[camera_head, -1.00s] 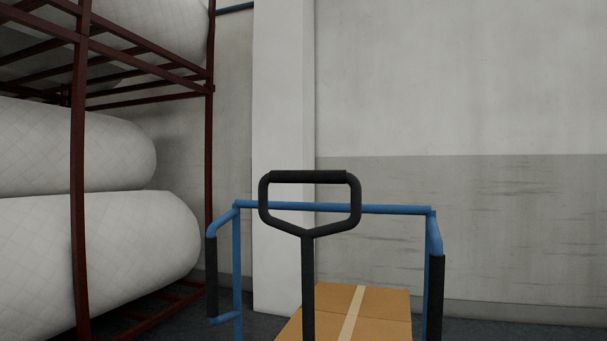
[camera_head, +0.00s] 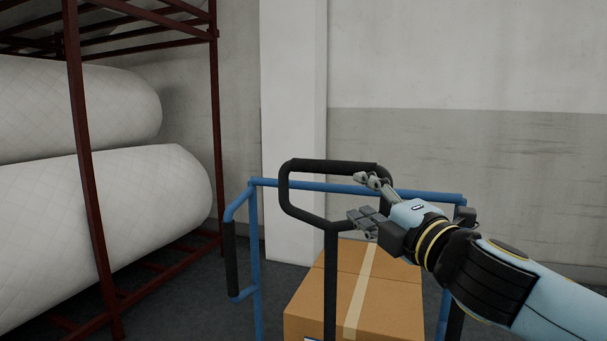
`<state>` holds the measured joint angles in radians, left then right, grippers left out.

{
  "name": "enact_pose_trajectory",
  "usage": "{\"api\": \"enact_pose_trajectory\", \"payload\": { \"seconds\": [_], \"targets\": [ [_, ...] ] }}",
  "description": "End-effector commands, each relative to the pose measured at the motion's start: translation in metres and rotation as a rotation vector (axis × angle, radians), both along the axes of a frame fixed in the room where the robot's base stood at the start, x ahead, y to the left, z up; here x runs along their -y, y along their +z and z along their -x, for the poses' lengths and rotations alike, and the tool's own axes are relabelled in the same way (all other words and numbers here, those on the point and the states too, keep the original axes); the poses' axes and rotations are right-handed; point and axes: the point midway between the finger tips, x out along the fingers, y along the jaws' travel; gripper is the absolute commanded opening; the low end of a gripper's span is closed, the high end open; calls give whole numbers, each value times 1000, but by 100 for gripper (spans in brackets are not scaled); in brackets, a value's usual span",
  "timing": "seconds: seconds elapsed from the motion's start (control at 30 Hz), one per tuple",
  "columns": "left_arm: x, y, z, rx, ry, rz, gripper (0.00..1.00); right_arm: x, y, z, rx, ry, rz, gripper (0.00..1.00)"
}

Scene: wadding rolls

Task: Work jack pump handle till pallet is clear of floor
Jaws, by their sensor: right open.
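The black pump handle (camera_head: 331,270) stands upright in the middle of the view, with a looped grip (camera_head: 300,213) at its top. My right gripper (camera_head: 362,197) is at the right side of the loop, its fingers spread and pointing left. It overlaps the loop's right side in the picture; I cannot tell whether it touches. The right gripper is open and holds nothing I can see. My left gripper is not in view. The pallet and the jack's forks are not in view.
A blue frame (camera_head: 255,262) with black side grips stands around a taped cardboard box (camera_head: 392,296) behind the handle. A dark red rack (camera_head: 88,190) with white wadding rolls (camera_head: 120,225) is at the left. A white pillar (camera_head: 292,130) and grey wall close off the back.

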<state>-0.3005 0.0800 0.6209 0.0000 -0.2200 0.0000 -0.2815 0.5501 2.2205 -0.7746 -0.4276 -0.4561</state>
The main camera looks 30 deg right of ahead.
Motion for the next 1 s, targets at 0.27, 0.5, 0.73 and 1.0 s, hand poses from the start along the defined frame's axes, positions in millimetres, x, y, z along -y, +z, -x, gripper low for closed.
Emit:
{"api": "enact_pose_trajectory", "payload": {
  "seconds": [0.27, 0.5, 0.73, 1.0],
  "targets": [
    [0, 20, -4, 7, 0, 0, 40, 2, 24, -18, 10, 9, 19, 50],
    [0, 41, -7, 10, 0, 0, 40, 5, 32, -66, 10, 11, 16, 50],
    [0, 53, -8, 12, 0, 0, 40, 7, 34, -99, 8, 12, 19, 50],
    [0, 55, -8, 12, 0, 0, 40, 7, 33, -108, 6, 14, 21, 50]
  ]
}}
